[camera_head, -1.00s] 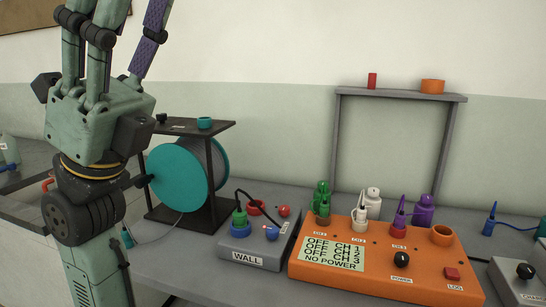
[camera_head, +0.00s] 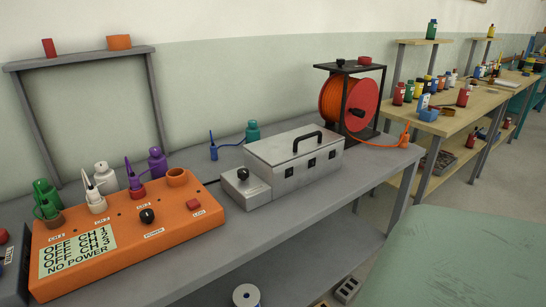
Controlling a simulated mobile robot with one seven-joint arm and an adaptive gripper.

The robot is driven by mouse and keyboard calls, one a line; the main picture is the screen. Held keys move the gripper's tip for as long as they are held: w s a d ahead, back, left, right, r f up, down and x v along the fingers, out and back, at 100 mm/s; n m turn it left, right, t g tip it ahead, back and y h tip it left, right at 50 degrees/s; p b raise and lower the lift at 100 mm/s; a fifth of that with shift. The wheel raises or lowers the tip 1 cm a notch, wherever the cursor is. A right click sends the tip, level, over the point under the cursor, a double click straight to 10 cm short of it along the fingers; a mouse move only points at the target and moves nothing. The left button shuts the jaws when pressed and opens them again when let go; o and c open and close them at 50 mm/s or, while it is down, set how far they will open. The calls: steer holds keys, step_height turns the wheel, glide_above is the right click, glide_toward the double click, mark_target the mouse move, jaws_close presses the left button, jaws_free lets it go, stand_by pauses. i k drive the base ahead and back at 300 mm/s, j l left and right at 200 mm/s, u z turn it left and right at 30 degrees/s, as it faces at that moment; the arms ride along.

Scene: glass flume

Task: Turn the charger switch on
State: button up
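A small grey control box (camera_head: 244,187) stands at the left end of a lidded metal case (camera_head: 295,160) on the grey bench. It has a black knob (camera_head: 243,173) on top, which seems to be the charger switch. Its label cannot be read in this view, and the knob's setting is too small to tell. My gripper is not in view, so its state and its distance from the knob are hidden.
Left of the box is an orange console (camera_head: 120,235) reading "NO POWER", with a knob, bottles and coloured plugs. An orange cable reel (camera_head: 350,100) stands behind right. A blue plug (camera_head: 213,150) and a teal bottle (camera_head: 252,132) are behind the box. The bench front is clear.

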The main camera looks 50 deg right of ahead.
mark_target(242, 173)
steer(key=z, duration=1.65)
